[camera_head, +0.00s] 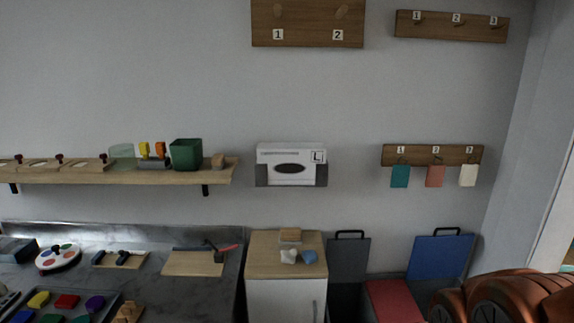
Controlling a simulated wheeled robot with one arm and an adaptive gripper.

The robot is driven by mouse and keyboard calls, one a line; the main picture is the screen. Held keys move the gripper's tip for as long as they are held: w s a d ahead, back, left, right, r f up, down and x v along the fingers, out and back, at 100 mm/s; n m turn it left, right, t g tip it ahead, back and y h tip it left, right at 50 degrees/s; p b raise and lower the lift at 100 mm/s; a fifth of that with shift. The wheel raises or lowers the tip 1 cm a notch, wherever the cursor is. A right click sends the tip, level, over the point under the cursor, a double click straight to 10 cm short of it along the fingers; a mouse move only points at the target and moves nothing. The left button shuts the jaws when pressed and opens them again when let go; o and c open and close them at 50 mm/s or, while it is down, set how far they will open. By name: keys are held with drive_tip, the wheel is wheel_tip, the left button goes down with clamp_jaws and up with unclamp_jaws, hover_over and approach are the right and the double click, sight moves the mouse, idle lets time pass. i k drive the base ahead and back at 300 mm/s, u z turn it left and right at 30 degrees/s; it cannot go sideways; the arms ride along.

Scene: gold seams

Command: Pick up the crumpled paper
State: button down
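A small white lump that looks like crumpled paper (288,257) lies on the wooden top of a white cabinet (260,252), near its front edge. A crumpled blue piece (308,257) lies right beside it on the right; I cannot tell whether it is paper or cloth, or whether the two touch. Orange-brown rounded parts of my arm fill the lower right corner. My gripper itself does not show, so its fingers cannot be seen.
A wooden block (290,235) sits behind the crumpled pieces. A grey counter (150,290) with boards and tools stands left. Open bins with a grey lid (348,258), a red lid (394,300) and a blue lid (440,257) stand right. A white box (291,165) hangs above.

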sight(288, 257)
drive_tip(key=z, duration=0.1)
drive_tip(key=k, duration=0.4)
drive_tip(key=u, duration=1.7)
drive_tip(key=i, duration=0.8)
drive_tip(key=z, duration=0.6)
drive_tip(key=i, duration=0.65)
drive_tip(key=z, duration=0.5)
